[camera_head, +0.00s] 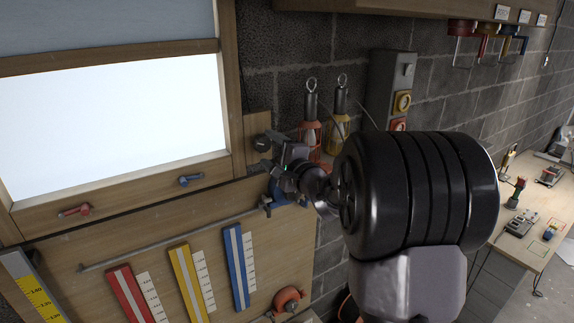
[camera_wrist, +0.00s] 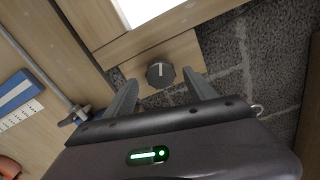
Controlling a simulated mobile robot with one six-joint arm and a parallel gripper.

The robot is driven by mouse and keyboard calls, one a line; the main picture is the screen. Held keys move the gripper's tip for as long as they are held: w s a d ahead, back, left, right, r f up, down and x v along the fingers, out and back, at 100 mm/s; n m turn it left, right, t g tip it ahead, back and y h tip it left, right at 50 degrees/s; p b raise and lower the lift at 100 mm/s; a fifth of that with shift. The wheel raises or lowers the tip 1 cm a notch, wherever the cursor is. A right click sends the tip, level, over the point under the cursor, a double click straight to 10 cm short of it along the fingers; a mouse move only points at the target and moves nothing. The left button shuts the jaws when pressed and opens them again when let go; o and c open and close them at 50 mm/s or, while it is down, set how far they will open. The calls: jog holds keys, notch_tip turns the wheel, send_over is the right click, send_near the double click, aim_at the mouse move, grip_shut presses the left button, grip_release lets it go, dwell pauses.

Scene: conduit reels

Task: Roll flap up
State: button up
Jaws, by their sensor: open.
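A dark round knob (camera_wrist: 160,74) with a white pointer line sits on a small wooden plate (camera_wrist: 184,56) beside the window frame. It also shows in the head view (camera_head: 262,142). My gripper (camera_wrist: 161,82) is open, with one finger on each side of the knob and a gap to it on both sides. I cannot tell how deep the fingertips reach. In the head view my gripper (camera_head: 264,153) is at the knob, partly hidden by my arm. A bright white panel (camera_head: 115,120) fills the wooden frame, with a grey-blue panel (camera_head: 110,25) above it. I cannot tell which is the flap.
A red latch (camera_head: 74,211) and a blue latch (camera_head: 190,180) sit on the lower rail. A metal rod (camera_head: 165,240) runs below, above red, yellow and blue rulers. Two hanging lamps (camera_head: 311,125) and a grey socket box (camera_head: 390,90) are right of the knob.

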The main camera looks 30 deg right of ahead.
jog(key=s+b, duration=0.2)
jog(key=s, duration=1.2)
jog(key=shift+s+d, duration=0.25)
jog(key=shift+w, duration=0.1)
jog(key=s+a+f+n+g+h+b, duration=0.2)
jog(key=s+f+b, duration=0.1)
jog(key=f+b, duration=0.55)
jog(key=s+a+f+n+g+h+b, duration=0.1)
jog(key=s+a+f+n+g+b, duration=0.15)
jog(key=f+b, duration=0.6)
jog(key=s+a+f+n+g+h+b, duration=0.1)
jog(key=s+a+f+g+h+b, duration=0.15)
jog(key=f+b, duration=0.55)
jog(key=s+a+f+n+g+y+b, duration=0.2)
jog(key=s+a+f, duration=0.5)
jog(key=f, duration=0.4)
jog(key=s+a+f+n+g+y+b, duration=0.3)
jog(key=s+a+f+n+y+b, duration=0.2)
jog(key=s+a+f+n+b, duration=0.2)
notch_tip(320, 180, down, 4)
jog(key=s+a+n, duration=0.1)
jog(key=a, duration=0.1)
jog(key=shift+s+a+b, duration=0.2)
jog(key=shift+a+b, duration=0.1)
jog(key=shift+a, duration=0.05)
